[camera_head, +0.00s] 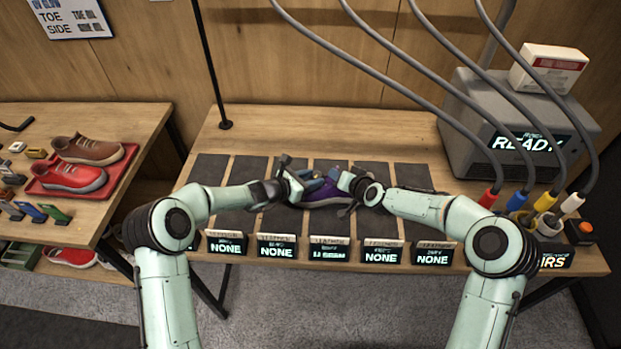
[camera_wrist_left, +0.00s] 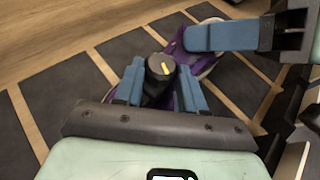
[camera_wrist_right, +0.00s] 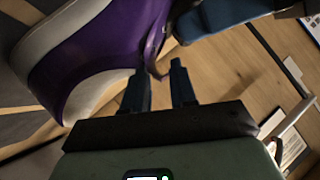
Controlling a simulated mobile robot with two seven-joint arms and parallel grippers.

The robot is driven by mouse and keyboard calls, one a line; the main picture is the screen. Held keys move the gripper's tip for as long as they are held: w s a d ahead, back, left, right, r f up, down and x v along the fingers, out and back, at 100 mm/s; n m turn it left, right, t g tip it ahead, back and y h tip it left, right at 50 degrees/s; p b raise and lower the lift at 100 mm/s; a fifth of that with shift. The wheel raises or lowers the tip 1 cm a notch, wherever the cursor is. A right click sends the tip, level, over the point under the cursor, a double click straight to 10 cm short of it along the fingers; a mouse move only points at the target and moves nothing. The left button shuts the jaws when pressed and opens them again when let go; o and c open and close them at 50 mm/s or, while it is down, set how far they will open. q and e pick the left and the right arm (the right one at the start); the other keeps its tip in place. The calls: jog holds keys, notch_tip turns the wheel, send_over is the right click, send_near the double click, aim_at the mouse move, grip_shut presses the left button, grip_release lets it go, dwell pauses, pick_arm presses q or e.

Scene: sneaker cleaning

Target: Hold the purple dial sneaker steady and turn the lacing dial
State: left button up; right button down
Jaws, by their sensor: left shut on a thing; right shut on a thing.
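The purple sneaker (camera_head: 326,191) sits on the middle dark mat of the bench, between my two grippers. Its black lacing dial (camera_wrist_left: 160,68) has a yellow mark and stands between the blue fingers of my left gripper (camera_wrist_left: 161,78), which are shut on it. The left gripper (camera_head: 291,183) also shows in the head view. My right gripper (camera_wrist_right: 160,70) is shut on a thin purple edge of the sneaker (camera_wrist_right: 95,70); the right gripper (camera_head: 347,184) is at the shoe's right side in the head view. Much of the shoe is hidden by the grippers.
Dark mats with label displays (camera_head: 329,253) line the bench front. A grey machine (camera_head: 490,110) reading READY stands at right, with hoses and coloured nozzles. A side table at left holds a red tray (camera_head: 122,170) with shoes. Bare wood lies behind the mats.

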pick_arm(q)
jog(key=shift+a, duration=0.1)
jog(key=o, duration=1.1)
jog(key=v, duration=1.2)
jog(key=shift+r, duration=0.1)
